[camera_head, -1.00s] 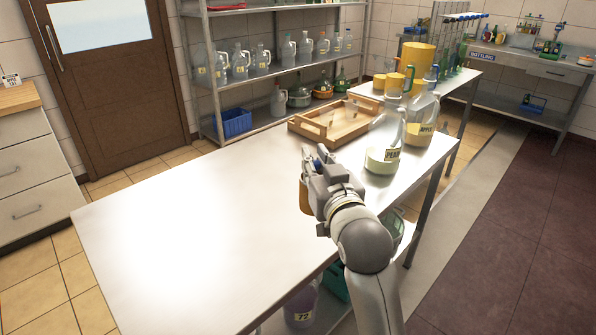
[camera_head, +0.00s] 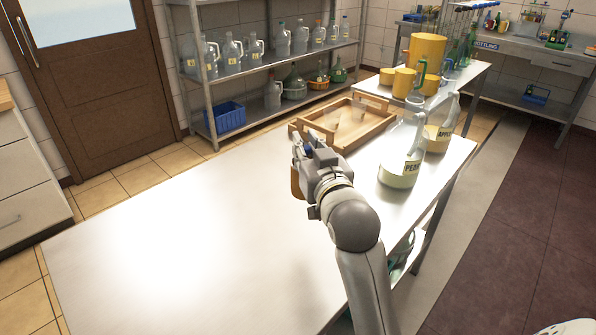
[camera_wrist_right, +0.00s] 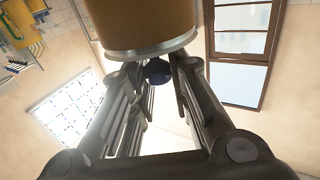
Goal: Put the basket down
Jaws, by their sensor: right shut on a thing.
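My right gripper (camera_head: 304,148) is shut and holds a brown, round-walled thing, seemingly the basket (camera_head: 296,183), above the white table (camera_head: 200,225). In the head view most of the basket is hidden behind the gripper. In the right wrist view the basket (camera_wrist_right: 140,22) fills the top, with a pale rim. A dark blue knob (camera_wrist_right: 158,71) sits between the fingertips of the gripper (camera_wrist_right: 155,75), just by that rim. I cannot tell how high the basket hangs above the table. My left gripper is not in view.
A wooden tray (camera_head: 318,143) lies just beyond the gripper. A PEAR jug (camera_head: 398,178) and an APPLE jug (camera_head: 440,137) stand to its right. Yellow containers (camera_head: 427,50) stand farther back. The table's left and near part is clear. A rack of jugs (camera_head: 283,82) stands behind.

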